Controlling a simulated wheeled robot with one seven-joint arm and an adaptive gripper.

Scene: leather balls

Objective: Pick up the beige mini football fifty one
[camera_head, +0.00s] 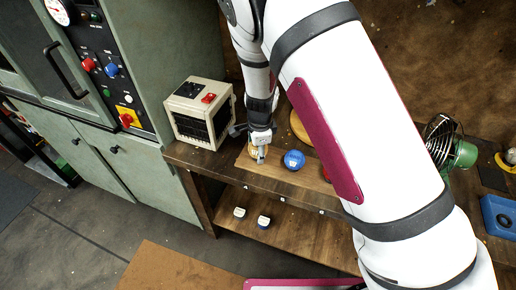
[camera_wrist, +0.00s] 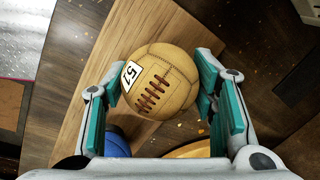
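The beige mini football (camera_wrist: 165,75), with brown lacing and a white label reading 51, lies on a wooden board in the wrist view. My gripper (camera_wrist: 160,90) has its fingers spread, one on each side of the ball. The gaps are very small, and I cannot tell whether the pads touch it. In the head view my gripper (camera_head: 261,152) points down over the left part of the board, and the beige ball (camera_head: 252,150) is mostly hidden behind it.
A blue ball (camera_head: 294,160) sits right of my gripper on the board (camera_head: 272,176). A round tan item (camera_head: 299,127) is behind it, and a red item (camera_head: 326,174) is partly hidden by my arm. A cream box (camera_head: 199,110) stands close on the left. A green fan (camera_head: 462,154) is further right.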

